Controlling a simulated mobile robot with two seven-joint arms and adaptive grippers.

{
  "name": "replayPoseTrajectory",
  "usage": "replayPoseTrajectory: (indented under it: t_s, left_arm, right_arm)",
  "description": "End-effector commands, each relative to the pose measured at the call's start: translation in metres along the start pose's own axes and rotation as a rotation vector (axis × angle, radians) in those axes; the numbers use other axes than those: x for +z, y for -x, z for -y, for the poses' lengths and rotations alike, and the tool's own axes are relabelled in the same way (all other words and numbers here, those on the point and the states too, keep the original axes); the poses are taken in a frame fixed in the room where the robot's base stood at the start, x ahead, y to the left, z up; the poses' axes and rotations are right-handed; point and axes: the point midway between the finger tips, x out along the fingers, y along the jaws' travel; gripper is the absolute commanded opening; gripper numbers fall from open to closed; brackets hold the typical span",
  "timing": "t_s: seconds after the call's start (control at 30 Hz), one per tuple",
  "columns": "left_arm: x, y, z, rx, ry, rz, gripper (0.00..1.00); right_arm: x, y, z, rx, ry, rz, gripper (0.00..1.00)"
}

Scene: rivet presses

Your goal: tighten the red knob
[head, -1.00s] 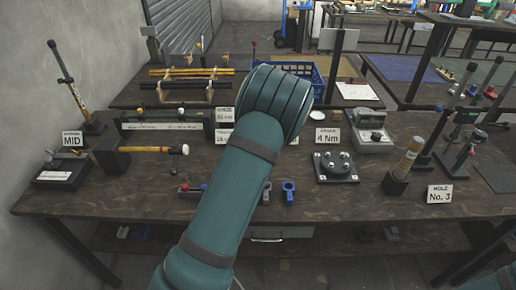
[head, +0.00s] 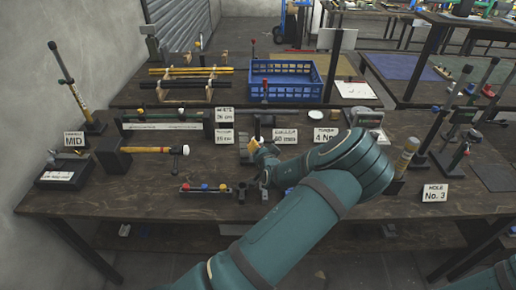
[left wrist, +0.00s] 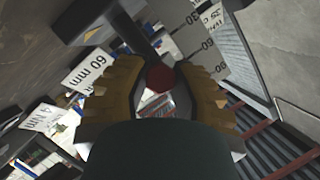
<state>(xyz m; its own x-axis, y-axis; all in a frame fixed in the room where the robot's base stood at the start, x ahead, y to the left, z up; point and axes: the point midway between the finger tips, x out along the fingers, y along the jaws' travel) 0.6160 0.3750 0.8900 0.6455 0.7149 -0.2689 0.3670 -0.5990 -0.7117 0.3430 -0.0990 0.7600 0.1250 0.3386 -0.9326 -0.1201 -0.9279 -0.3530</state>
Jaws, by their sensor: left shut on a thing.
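My left gripper (head: 258,149), with yellow-brown fingers, is at the middle of the front bench, beside a dark upright post (head: 257,128). In the left wrist view the two fingers (left wrist: 155,85) close around a round red knob (left wrist: 160,77). A dark bar runs from behind the knob to a dark block. In the head view the gripper hides the knob. My right gripper is not in view.
A small rack with red, blue and yellow tops (head: 205,188) lies at the front. A 60 mm collar sign (head: 285,136) and a 4 Nm sign (head: 326,135) stand behind my arm. A blue crate (head: 285,94) is at the back. A mallet (head: 150,150) lies left.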

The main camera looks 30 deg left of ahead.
Motion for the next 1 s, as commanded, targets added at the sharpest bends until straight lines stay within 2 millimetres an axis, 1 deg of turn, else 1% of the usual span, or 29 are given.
replayPoseTrajectory:
  t_s: [0.1,0.33,0.87,0.9,0.97,1.0]
  left_arm:
    - [-0.0002,-0.0001,-0.0007,-0.025,-0.061,-0.002,0.0]
    - [-0.0004,-0.0002,-0.0001,-0.055,-0.129,-0.002,0.0]
    - [0.0,-0.0005,0.0008,-0.065,-0.151,0.0,0.0]
    - [0.0,-0.0005,0.0008,-0.065,-0.151,0.0,0.33]
    - [0.0,-0.0005,0.0008,-0.065,-0.151,0.0,0.54]
    - [0.0,-0.0005,0.0007,-0.064,-0.151,0.0,0.58]
  right_arm:
    - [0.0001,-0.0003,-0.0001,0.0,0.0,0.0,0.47]
    - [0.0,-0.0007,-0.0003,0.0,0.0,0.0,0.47]
    - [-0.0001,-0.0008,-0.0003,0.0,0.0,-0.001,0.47]
    - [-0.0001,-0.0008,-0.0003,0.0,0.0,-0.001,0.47]
    - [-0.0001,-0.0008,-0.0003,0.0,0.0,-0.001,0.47]
    - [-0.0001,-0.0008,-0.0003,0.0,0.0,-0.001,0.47]
